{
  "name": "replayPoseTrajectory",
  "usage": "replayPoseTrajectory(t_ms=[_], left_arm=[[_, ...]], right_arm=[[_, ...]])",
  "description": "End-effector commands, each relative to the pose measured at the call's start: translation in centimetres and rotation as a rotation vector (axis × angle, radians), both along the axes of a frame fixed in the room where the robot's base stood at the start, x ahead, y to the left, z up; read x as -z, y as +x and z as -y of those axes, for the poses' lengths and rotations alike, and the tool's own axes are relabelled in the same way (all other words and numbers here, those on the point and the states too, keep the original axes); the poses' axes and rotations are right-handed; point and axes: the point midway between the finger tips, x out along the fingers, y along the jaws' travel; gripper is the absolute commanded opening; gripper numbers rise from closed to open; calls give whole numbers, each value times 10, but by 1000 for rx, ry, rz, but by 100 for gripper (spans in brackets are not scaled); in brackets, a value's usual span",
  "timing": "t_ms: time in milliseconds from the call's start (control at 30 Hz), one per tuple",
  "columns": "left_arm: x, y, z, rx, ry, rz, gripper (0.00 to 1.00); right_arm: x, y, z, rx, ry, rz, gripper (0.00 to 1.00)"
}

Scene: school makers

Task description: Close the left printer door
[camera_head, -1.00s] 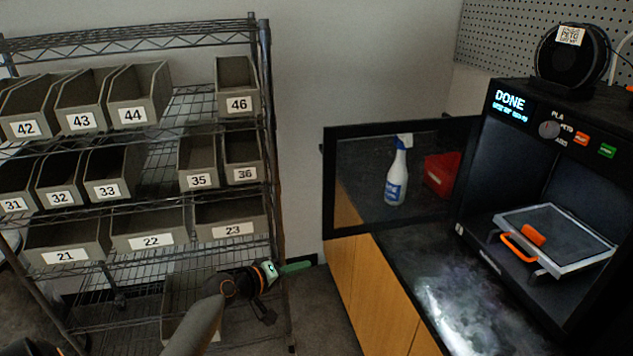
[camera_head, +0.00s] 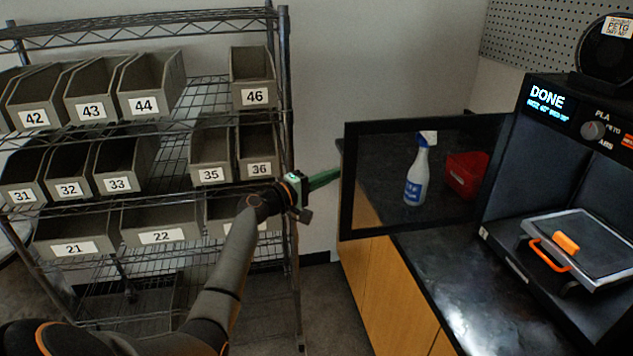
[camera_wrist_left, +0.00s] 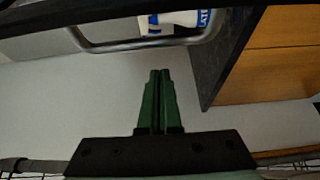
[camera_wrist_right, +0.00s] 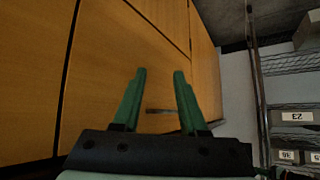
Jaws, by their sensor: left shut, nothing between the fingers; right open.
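The printer (camera_head: 560,130) stands at the right on the counter, with "DONE" on its display. Its black-framed glass door (camera_head: 392,234) is swung open to the left. A bar handle (camera_wrist_left: 130,46) on the door shows in the left wrist view. My left gripper (camera_head: 325,178) is shut and empty, just left of the door's outer edge. In the left wrist view its green fingertips (camera_wrist_left: 160,75) are together, a little below the handle and apart from it. My right gripper (camera_wrist_right: 159,75) is open and empty, facing wooden cabinet fronts; it is out of the head view.
A wire shelf (camera_head: 288,100) with numbered grey bins stands at the left, close to my left arm. A spray bottle (camera_head: 415,175) and a red bin (camera_head: 466,175) show through the door glass. The counter (camera_head: 470,285) in front of the printer is clear.

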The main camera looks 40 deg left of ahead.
Motion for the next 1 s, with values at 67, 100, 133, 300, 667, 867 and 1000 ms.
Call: replayPoseTrajectory(t_ms=[67,100,133,300,667,867,1000], left_arm=[[-1,11,4,2,-2,-1,0],[-1,14,5,2,-1,0,0],[-1,8,8,2,2,-3,0],[-1,-7,18,1,1,-3,0],[1,-20,28,0,0,-1,0],[1,-20,28,0,1,-2,0],[1,-20,29,0,0,-2,0]], right_arm=[[1,-1,0,0,0,-1,42],[-1,0,0,0,0,-1,42],[-5,0,0,1,-1,0,42],[-17,2,3,6,-2,15,42],[-21,1,4,6,-3,12,42],[-21,0,4,7,-4,10,42],[-21,0,4,7,-4,9,42]])
